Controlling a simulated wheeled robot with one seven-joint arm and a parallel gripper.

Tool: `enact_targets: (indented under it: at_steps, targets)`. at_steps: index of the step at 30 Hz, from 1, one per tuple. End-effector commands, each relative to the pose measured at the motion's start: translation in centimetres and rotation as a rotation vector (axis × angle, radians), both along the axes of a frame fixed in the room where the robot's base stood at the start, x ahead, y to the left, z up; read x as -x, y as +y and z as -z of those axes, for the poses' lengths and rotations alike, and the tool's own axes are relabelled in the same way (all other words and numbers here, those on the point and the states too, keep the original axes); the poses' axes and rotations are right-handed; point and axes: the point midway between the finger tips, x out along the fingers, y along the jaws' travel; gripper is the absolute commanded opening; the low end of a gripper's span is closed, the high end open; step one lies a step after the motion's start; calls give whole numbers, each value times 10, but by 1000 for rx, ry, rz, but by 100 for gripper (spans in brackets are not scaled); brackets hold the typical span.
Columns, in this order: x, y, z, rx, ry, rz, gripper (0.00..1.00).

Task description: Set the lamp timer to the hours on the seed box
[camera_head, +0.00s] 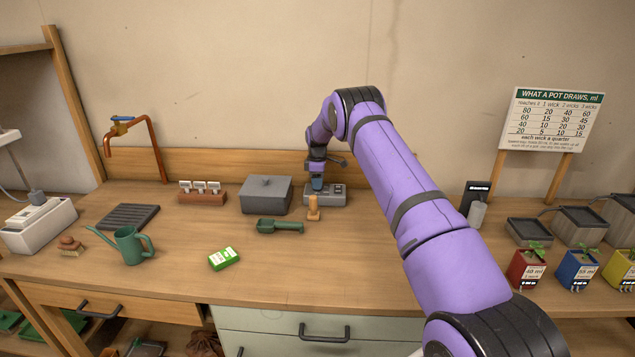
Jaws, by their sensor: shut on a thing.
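My gripper (317,186) points down at the left part of a low grey box with controls (339,199) at the back of the bench. A small green and white box (223,259), likely the seed box, lies on the bench at front centre. Its print is too small to read.
A wooden peg-like object (313,208) stands just before the grey box. A green scoop (280,226), a lidded grey bin (266,195) and a watering can (130,246) are to the left. A white unit (38,224) with a cord is far left. Coloured pots (528,270) stand right.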

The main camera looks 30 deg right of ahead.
Motion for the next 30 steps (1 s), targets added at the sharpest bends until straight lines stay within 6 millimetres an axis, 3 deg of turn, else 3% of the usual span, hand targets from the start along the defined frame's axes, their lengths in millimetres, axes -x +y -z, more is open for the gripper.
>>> enact_targets:
  at_steps: [11,30]
  targets:
    - [0,0,0,1,-1,93,16]
    - [0,0,0,2,0,660,16]
